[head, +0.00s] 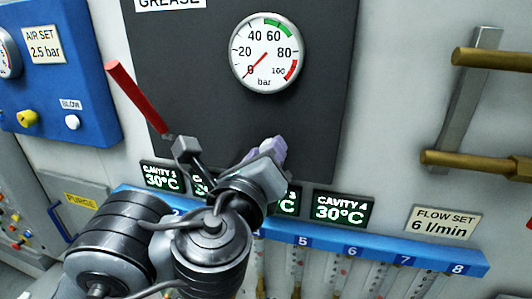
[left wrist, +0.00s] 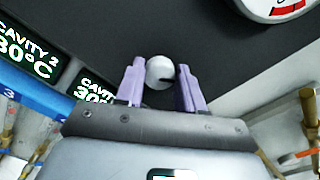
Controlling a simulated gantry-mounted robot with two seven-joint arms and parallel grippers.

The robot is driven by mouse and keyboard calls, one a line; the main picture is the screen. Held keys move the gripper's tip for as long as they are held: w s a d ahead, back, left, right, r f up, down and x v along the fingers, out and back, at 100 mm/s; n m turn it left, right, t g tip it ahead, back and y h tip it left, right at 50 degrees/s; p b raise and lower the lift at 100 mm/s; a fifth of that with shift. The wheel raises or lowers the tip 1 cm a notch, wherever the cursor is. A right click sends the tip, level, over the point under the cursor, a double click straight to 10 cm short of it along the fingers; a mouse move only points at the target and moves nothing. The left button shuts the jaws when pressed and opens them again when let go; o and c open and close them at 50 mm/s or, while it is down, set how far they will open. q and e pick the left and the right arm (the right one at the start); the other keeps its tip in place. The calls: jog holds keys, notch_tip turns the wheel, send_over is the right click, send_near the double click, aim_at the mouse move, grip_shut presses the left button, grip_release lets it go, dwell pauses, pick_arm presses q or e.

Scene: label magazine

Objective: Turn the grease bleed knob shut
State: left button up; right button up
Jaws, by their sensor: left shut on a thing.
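The grease bleed knob (left wrist: 158,70) is a small round pale-grey knob with a dark mark on its face. It sits between the two purple fingers of my left gripper (left wrist: 161,78) in the left wrist view, and the fingers are shut on it. In the head view my left gripper (head: 272,148) is at the lower part of the dark grease panel (head: 200,70), below the gauge, and hides the knob there. My right gripper is in neither view.
A round pressure gauge (head: 266,53) with its needle near 0 is above my gripper. A red-handled lever (head: 135,97) stands close on the left. Temperature displays (head: 343,208) and a blue flow-meter rail (head: 400,252) lie below. Brass pipes (head: 490,60) are at right.

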pick_arm(q)
jog(key=n+b, duration=0.1)
jog(key=n, duration=0.9)
jog(key=shift+f+n, duration=0.15)
jog(key=shift+n, duration=0.45)
jog(key=o, duration=1)
jog(key=shift+a, duration=0.1)
